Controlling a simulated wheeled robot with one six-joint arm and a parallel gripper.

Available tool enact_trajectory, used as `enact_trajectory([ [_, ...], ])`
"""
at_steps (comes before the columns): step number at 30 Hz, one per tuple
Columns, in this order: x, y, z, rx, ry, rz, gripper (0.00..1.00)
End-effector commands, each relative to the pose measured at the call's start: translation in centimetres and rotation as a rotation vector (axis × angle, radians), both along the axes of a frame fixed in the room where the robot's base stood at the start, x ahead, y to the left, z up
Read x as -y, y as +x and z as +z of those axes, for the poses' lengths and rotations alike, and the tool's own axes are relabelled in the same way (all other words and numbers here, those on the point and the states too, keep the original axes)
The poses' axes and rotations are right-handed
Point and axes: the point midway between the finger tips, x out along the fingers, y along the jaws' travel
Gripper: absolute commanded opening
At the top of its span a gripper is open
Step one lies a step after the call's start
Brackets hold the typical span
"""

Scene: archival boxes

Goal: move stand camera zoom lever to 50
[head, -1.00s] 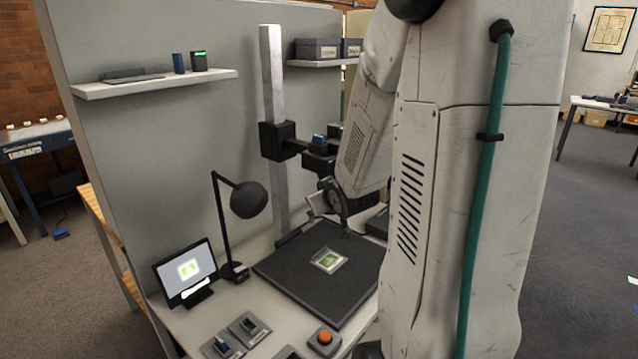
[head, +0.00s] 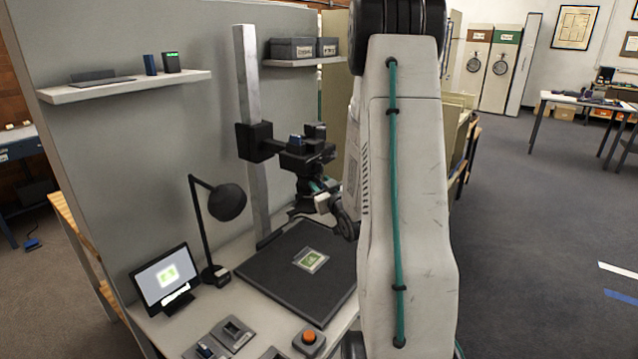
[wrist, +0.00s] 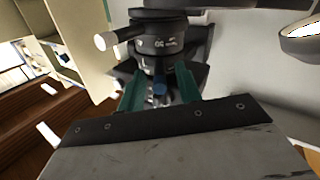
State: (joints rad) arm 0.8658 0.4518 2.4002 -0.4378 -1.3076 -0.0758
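The stand camera (head: 308,157) is a dark unit on an arm of the upright column, above the black baseboard. In the wrist view its lens barrel (wrist: 155,45) carries white markings, too small to read. A short blue-tipped lever (wrist: 159,88) sticks out of the barrel toward me. A white-tipped lever (wrist: 104,41) sticks out at its left. My gripper (wrist: 160,88) is open, its two green fingers on either side of the blue-tipped lever with visible gaps. In the head view my gripper (head: 322,185) is just below the camera, partly hidden. I cannot tell which lever is zoom.
The black baseboard (head: 270,275) holds a framed green slide (head: 311,260). A desk lamp (head: 226,202) and a lit monitor (head: 166,275) stand to the left. An orange button (head: 309,338) and small control boxes sit at the front. A shelf (head: 130,86) is on the panel.

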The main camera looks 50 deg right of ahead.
Motion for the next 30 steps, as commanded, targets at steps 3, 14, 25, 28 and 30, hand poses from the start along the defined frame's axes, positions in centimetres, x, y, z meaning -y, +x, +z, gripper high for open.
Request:
enact_trajectory([
  [3,0.6,1.2,0.0,0.001,-0.001,-0.001,0.34],
  [14,0.9,1.8,0.0,0.0,0.001,-0.001,0.34],
  [25,0.9,1.7,0.0,0.0,0.001,0.004,0.0],
  [28,1.0,1.7,0.0,0.0,0.001,0.023,0.0],
  [30,1.0,1.7,0.0,0.0,0.0,0.05,0.0],
])
